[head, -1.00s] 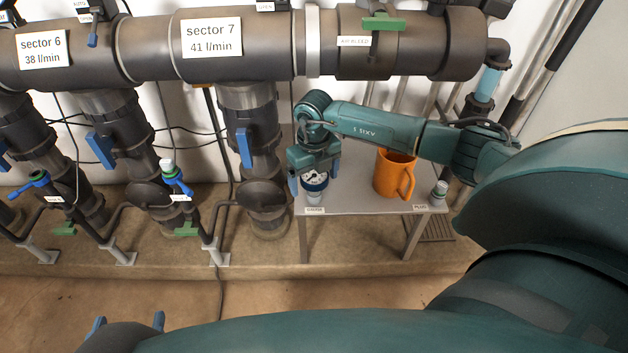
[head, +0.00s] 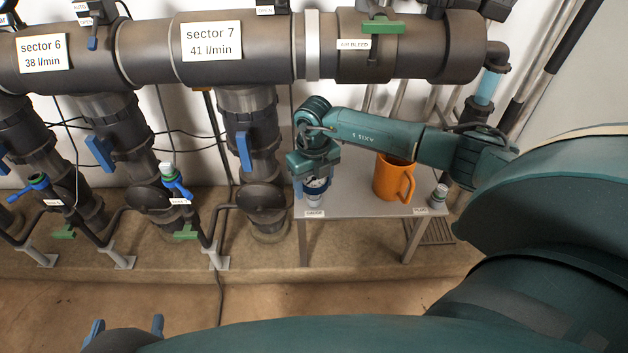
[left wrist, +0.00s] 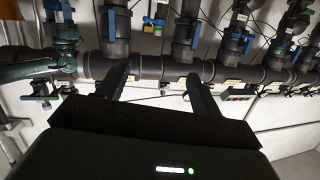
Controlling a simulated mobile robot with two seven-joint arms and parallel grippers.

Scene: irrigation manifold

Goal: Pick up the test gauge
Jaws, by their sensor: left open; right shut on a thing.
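The test gauge (head: 315,190) stands upright on the small grey table, at its left end above the "GAUGE" label. It has a white dial face and a blue body, and the gripper hides part of it. My right gripper (head: 312,187) reaches down over it from above and is shut on it. My left gripper (head: 127,327) is open and empty at the bottom left of the head view, low and away from the table. Its two fingers (left wrist: 158,85) also show in the left wrist view, with nothing between them.
An orange mug (head: 393,178) stands mid-table, and a small grey-green plug (head: 438,196) stands at the right end by its label. The grey table (head: 355,203) sits below the thick manifold pipe (head: 255,45). Branch pipes with blue valve handles (head: 244,152) stand to the left.

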